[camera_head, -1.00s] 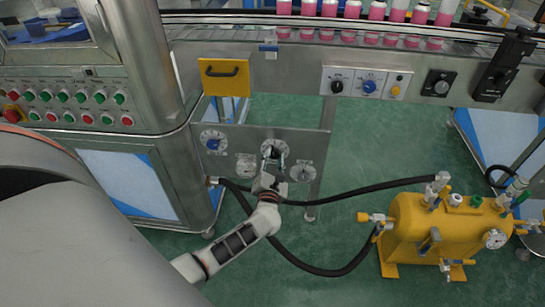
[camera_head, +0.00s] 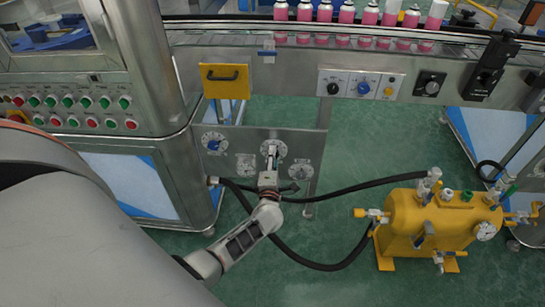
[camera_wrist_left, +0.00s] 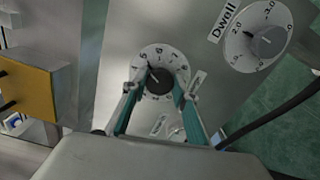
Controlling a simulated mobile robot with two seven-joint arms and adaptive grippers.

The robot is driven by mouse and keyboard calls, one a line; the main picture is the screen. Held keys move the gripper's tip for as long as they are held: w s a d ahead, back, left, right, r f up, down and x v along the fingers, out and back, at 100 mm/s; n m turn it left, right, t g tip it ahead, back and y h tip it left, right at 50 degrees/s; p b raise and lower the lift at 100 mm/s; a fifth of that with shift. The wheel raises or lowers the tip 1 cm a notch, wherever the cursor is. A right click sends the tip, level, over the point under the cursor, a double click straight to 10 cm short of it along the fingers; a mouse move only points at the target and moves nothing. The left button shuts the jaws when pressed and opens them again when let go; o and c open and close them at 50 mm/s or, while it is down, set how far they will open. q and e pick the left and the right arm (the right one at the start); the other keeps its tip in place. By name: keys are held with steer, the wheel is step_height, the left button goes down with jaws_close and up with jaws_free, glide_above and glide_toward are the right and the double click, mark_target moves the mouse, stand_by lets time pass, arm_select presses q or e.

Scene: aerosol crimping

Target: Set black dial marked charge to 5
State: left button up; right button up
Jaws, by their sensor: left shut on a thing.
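The black dial (camera_wrist_left: 159,81) sits on a white round scale plate on the steel panel. The fingers hide the sides of the scale, and a label below is only partly readable. In the head view my left gripper (camera_head: 271,157) reaches this dial's scale plate (camera_head: 273,148) from below. My right gripper is not in view.
The Dwell dial (camera_wrist_left: 266,41) is close by on the same panel. Another dial with a blue knob (camera_head: 213,143) is at the panel's left. Black hoses (camera_head: 340,191) run from below to a yellow tank (camera_head: 428,228). A yellow plate (camera_head: 224,80) is above.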

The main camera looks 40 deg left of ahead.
arm_select(q)
steer(key=shift+m, duration=0.3)
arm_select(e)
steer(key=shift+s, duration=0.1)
arm_select(q)
steer(key=shift+f, duration=0.1)
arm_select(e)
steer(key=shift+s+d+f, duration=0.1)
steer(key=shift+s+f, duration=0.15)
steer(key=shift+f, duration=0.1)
arm_select(q)
steer(key=o, duration=1.1)
steer(key=v, duration=1.2)
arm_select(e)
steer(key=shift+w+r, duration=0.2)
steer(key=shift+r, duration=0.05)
